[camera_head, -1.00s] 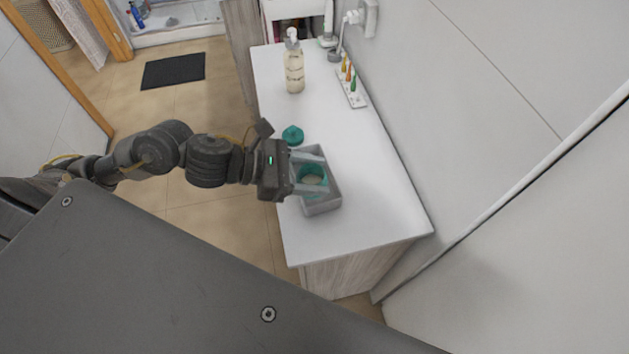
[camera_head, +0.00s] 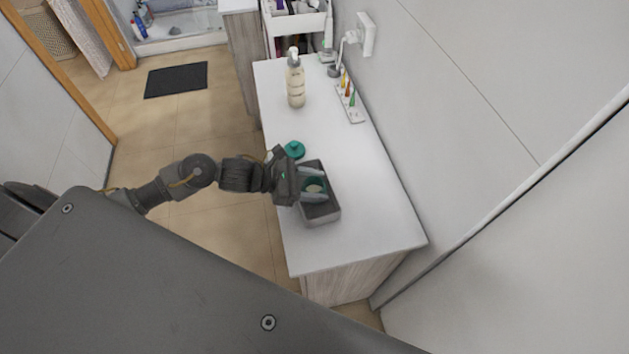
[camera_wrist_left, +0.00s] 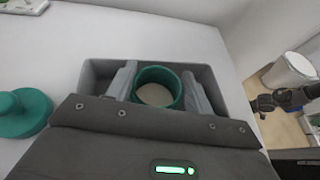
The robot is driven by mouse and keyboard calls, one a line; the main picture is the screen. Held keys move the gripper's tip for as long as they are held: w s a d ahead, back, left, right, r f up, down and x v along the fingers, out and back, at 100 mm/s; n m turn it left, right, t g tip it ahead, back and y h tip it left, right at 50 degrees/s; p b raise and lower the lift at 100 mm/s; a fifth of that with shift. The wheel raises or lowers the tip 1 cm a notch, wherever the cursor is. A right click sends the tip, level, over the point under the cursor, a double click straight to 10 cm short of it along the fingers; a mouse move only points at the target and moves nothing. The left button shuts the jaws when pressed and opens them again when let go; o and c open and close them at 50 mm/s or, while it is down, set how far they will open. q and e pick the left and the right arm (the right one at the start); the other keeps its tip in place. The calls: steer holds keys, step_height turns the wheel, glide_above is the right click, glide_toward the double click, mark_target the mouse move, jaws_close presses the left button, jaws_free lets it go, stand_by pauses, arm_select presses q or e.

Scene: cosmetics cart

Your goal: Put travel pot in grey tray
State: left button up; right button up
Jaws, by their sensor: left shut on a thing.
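The travel pot (camera_head: 314,187) is a small teal, open-topped pot with pale contents; it also shows in the left wrist view (camera_wrist_left: 156,91). My left gripper (camera_head: 314,184) is shut on it, one finger on each side. The grey tray (camera_head: 322,214) is a rectangular open box on the white counter, and its rim shows in the left wrist view (camera_wrist_left: 96,69). The pot is within the tray's outline in both views. I cannot tell whether its base touches the tray floor. My right gripper is not in view.
A teal lid with a knob (camera_head: 294,150) lies on the counter beside the tray. A pump bottle (camera_head: 296,85) stands farther back. A white holder with coloured tubes (camera_head: 351,104) lies by the wall. The counter's front end (camera_head: 370,240) is clear.

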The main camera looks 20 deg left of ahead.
arm_select(q)
steer(key=shift+f, duration=0.2)
steer(key=o, duration=1.2)
steer(key=b+v, duration=0.4)
steer(key=v, duration=0.6)
steer(key=shift+s+a, duration=0.2)
steer(key=shift+s, duration=0.05)
steer(key=shift+s+a+r, duration=0.3)
steer(key=shift+a+r, duration=0.15)
steer(key=shift+a, duration=0.1)
